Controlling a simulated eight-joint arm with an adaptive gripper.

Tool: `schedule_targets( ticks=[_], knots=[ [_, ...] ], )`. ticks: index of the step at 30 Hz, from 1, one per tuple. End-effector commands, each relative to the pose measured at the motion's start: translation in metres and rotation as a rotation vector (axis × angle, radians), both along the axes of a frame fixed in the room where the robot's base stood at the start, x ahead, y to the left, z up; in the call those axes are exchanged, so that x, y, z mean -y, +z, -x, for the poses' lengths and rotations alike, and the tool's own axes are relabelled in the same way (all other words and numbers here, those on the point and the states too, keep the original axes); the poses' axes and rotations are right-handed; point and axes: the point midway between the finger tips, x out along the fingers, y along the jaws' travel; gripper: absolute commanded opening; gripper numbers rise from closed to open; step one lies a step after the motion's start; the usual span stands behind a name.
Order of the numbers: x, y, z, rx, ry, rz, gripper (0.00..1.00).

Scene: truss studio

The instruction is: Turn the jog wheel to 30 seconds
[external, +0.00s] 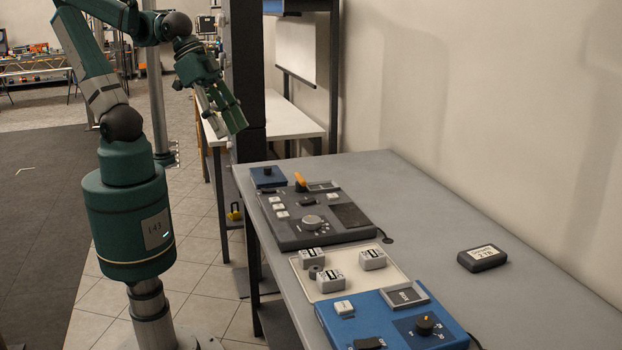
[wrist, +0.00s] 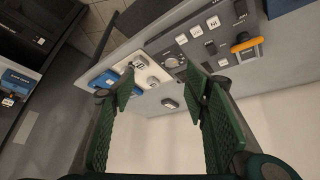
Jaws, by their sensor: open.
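A silver round dial (external: 312,222), which looks like the jog wheel, sits at the front of the dark grey console (external: 345,232). It also shows in the wrist view (wrist: 173,62) on the same console. Its reading is too small to make out. My gripper (external: 229,121) is open and empty, up in the air left of the table and well apart from the dial. In the wrist view my gripper's green fingers (wrist: 160,90) are spread wide, with nothing between them touching.
The grey console has an orange lever (external: 300,180) and white buttons. A blue console (external: 385,320) with a black knob (external: 424,325), a cream tray (external: 298,268) with grey blocks, and a black drive (external: 482,258) are on the table. A dark column (external: 246,80) stands near my gripper.

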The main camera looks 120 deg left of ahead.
Motion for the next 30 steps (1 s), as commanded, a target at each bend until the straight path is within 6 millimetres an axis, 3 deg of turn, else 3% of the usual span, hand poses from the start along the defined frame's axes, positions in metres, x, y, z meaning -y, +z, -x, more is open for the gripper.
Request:
schedule_targets(
  ticks=[13,30],
  knots=[
    [-0.008,0.001,-0.049,-0.1,0.142,0.071,0.46],
    [-0.021,-0.02,-0.109,-0.226,0.337,0.145,0.46]
  ],
)
